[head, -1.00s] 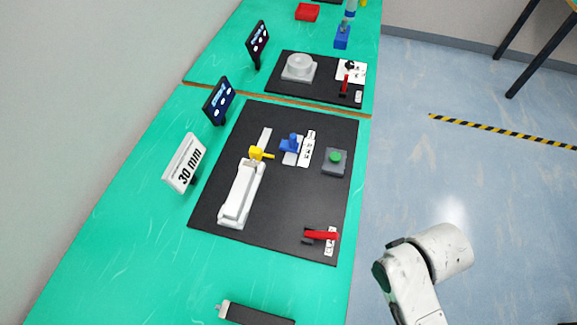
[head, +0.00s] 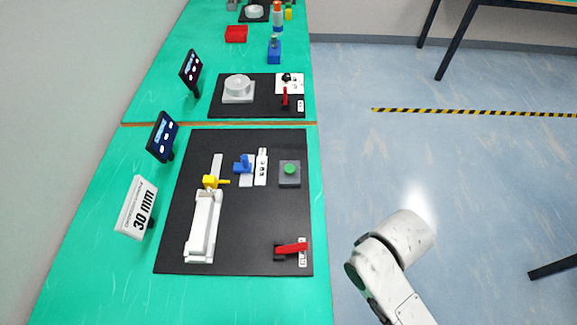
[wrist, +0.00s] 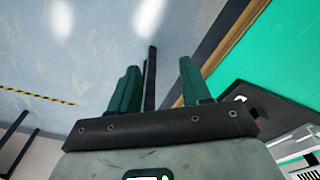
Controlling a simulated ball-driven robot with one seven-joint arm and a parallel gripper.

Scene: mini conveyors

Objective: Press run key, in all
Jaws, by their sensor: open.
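A green round button (head: 290,168) sits on a grey box at the right of the near black board (head: 235,255); no lettering on it is readable. A dark screen (head: 162,136) with light keys stands at the board's left, and a similar screen (head: 190,71) stands at the farther station. The key labels are too small to read. My gripper (wrist: 160,66) shows in the wrist view with two dark green fingers apart and nothing between them. It is over the floor beside the bench, away from the button. In the head view only my white arm shows, at lower right.
The near board holds a white conveyor-like block (head: 202,228), a yellow piece (head: 212,181), a blue piece (head: 243,163) and a red lever (head: 291,248). A "30 mm" sign (head: 137,207) stands left. A farther board (head: 258,108) has a grey round part.

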